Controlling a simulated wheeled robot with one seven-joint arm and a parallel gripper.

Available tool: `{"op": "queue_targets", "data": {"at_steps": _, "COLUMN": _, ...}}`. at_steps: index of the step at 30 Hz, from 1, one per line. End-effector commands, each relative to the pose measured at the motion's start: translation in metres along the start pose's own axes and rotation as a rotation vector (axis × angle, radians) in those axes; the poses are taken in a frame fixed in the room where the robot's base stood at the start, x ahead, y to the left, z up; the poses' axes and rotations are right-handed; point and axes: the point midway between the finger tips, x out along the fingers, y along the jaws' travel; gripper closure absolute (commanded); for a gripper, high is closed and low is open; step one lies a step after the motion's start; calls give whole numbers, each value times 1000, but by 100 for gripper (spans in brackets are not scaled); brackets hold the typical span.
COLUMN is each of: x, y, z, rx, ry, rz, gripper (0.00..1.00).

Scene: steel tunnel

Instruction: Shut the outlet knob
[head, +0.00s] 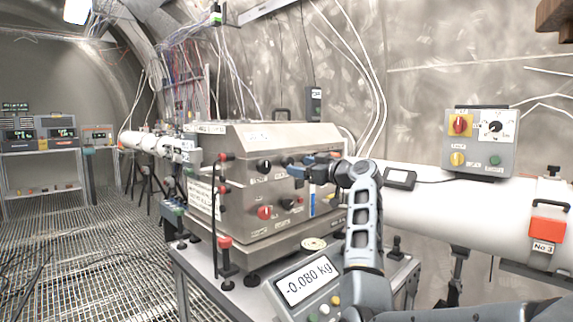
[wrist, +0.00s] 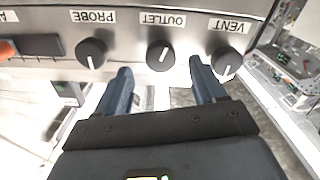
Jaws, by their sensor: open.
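The outlet knob (wrist: 161,55) is a round black knob under the OUTLET label on a steel panel in the wrist view. Its white pointer line slants up and slightly right. My gripper (wrist: 162,80) is open and empty, its two blue-grey fingers below the knob and to either side of it; I see no contact. The right fingertip is close to the vent knob (wrist: 227,65). The probe knob (wrist: 91,53) is at left; both of these have pointers downward. In the head view my gripper (head: 300,168) is at the front of the steel box (head: 245,185), and I cannot make out the outlet knob there.
The box front also bears a red knob (head: 265,212) and other black knobs. A scale display (head: 307,282) reading -0.080 kg sits below. A white pipe (head: 425,205) and a grey control box (head: 480,143) are at right. Grated floor (head: 95,215) is open at left.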

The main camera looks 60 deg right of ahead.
Motion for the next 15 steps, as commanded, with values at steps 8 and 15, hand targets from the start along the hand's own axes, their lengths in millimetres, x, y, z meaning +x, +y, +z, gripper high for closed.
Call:
{"op": "queue_targets", "data": {"at_steps": 8, "x": 42, "y": 0, "z": -2, "rx": 2, "ry": 1, "rz": -1, "gripper": 31}}
{"op": "queue_targets", "data": {"at_steps": 15, "x": 57, "y": 0, "z": 0, "rx": 0, "ry": 0, "rz": 0, "gripper": 31}}
